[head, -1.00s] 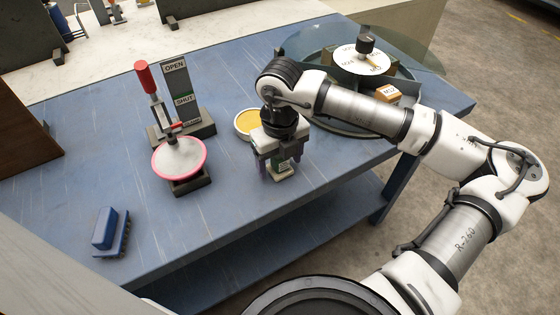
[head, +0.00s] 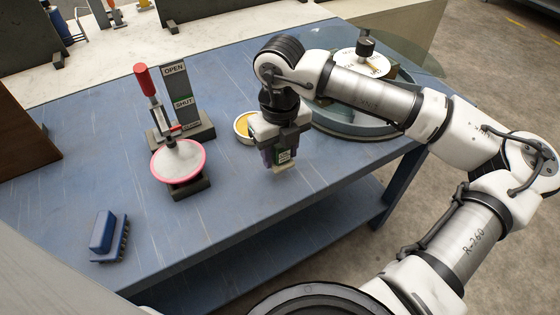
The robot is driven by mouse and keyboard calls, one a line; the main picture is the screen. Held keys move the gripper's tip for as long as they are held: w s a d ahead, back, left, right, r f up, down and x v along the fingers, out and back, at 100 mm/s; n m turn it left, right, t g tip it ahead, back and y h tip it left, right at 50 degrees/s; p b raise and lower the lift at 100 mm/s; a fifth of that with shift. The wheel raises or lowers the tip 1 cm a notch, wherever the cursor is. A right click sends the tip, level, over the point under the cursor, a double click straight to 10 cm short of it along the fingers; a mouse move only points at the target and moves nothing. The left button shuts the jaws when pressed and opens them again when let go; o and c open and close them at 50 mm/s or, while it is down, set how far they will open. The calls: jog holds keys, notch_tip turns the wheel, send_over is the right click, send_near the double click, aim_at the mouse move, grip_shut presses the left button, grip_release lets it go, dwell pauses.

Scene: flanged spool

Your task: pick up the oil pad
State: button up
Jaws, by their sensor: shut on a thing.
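My gripper (head: 279,157) is at the middle of the blue table, near its front right edge. The fingers hide most of the block's upper part. The pad's pale base shows below the fingers and seems a little above the table. A round white tin (head: 241,127) with a yellow filling stands just behind and left of my gripper, partly hidden by it.
A toggle clamp with a red handle (head: 142,78) and OPEN/SHUT plate stands left, behind a pink-rimmed dish (head: 179,160). A blue brush (head: 106,234) lies front left. A round turntable with a white dial (head: 362,62) is back right, behind my arm. Bare table (head: 70,160) lies left.

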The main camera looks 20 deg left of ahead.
notch_tip(320, 180, up, 16)
jog(key=b, duration=0.1)
jog(key=shift+b, duration=0.35)
jog(key=o, duration=0.4)
jog(key=shift+c, duration=1.4)
